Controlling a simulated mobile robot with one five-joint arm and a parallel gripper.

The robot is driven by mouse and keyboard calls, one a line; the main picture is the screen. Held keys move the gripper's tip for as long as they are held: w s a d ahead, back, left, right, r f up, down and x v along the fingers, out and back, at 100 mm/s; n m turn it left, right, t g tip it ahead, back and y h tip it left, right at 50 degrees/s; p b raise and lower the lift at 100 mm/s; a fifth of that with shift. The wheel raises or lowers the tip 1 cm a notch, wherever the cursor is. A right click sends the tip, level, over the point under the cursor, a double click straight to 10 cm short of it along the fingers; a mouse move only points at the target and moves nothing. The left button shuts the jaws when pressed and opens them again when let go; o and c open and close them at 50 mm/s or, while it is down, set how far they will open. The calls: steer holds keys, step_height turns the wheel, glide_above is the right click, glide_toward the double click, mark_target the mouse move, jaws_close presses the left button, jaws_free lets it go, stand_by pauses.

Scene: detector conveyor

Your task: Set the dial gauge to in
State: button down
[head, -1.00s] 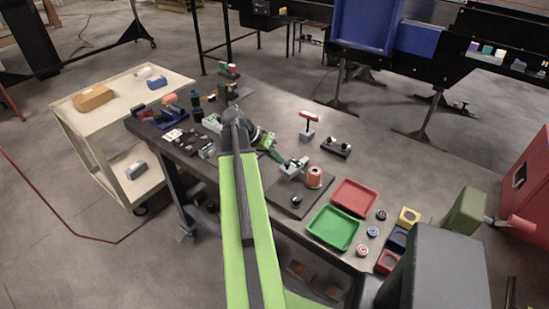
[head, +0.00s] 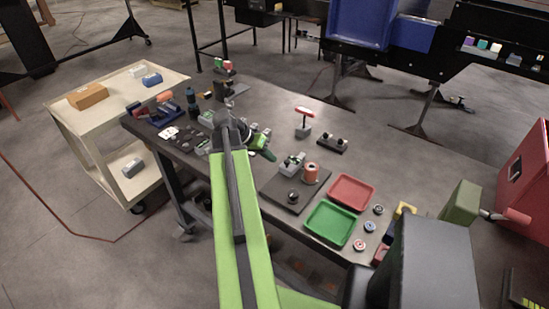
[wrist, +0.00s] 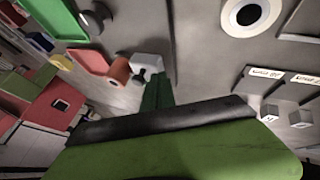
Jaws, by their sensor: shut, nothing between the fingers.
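My gripper (head: 264,148) is shut and empty above the workbench, just left of a dark square plate (head: 275,187). On that plate stand a small grey-white device (head: 292,162), an orange cylinder (head: 311,172) and a black round knob (head: 292,197). I cannot tell for sure which of these is the dial gauge, and no scale or unit marking is readable. In the wrist view the green fingers (wrist: 157,93) point toward the grey-white device (wrist: 147,64), with the orange cylinder (wrist: 118,72) beside it. Whether they touch is not clear there; the head view shows a gap.
A red tray (head: 352,192) and a green tray (head: 330,224) lie right of the plate. A red-topped stand (head: 304,121) and a dark block with two knobs (head: 332,146) are behind. Several small parts crowd the bench's left end. Bare bench lies behind my gripper.

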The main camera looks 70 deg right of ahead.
steer(key=p+v, duration=0.8)
steer(key=v, duration=0.2)
steer(key=shift+w+a, duration=0.2)
steer(key=shift+w, duration=0.25)
